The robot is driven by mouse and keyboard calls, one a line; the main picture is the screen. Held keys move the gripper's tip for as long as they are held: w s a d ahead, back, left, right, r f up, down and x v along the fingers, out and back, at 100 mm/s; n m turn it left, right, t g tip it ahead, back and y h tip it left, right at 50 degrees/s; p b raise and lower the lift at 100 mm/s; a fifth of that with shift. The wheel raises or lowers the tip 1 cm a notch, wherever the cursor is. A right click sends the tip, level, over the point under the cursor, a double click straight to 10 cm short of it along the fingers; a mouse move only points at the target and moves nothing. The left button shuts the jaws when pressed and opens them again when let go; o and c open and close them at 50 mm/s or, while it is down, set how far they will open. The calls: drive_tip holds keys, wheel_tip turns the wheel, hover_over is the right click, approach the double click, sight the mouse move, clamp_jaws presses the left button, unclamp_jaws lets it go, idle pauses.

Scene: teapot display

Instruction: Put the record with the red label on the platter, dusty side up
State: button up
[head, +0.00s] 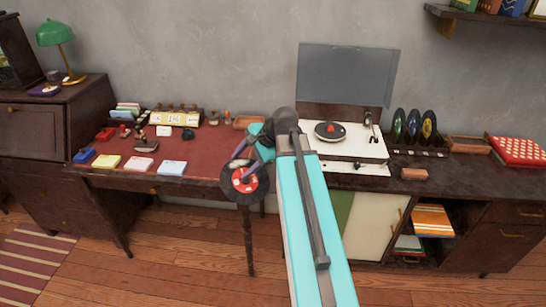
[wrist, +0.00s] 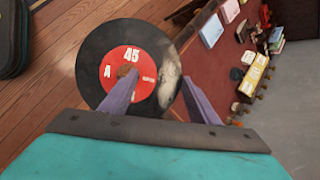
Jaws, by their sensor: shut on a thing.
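My gripper (head: 249,164) is shut on the record with the red label (head: 244,184), held in the air at the desk's front edge. In the wrist view, one finger of my gripper (wrist: 158,80) lies across the face of the record (wrist: 98,45), and the other is at its right edge. The label reads "45" and "A". A pale, dusty-looking smear covers the right part of this face. The other face is hidden.
The turntable's lid (head: 345,75) stands open. Several dark records stand in a rack (head: 418,150) to its right. A small brown block (head: 414,174) lies in front of the rack. Stamps, pads and paper blocks cover the left part of the red desk top (head: 215,150).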

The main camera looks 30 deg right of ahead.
drive_tip(key=a+n+g, duration=0.1)
drive_tip(key=a+n, duration=0.1)
drive_tip(key=a, duration=0.3)
drive_tip(key=w+a+n+g+y, duration=0.1)
drive_tip(key=a+n, duration=0.1)
drive_tip(key=a, duration=0.4)
drive_tip(key=a+n+g+y, duration=0.1)
drive_tip(key=a+n, duration=0.1)
drive_tip(key=a, duration=0.4)
drive_tip(key=shift+w+a+f, duration=0.2)
drive_tip(key=shift+a+f, duration=0.05)
drive_tip(key=shift+f, duration=0.05)
drive_tip(key=shift+s, duration=0.15)
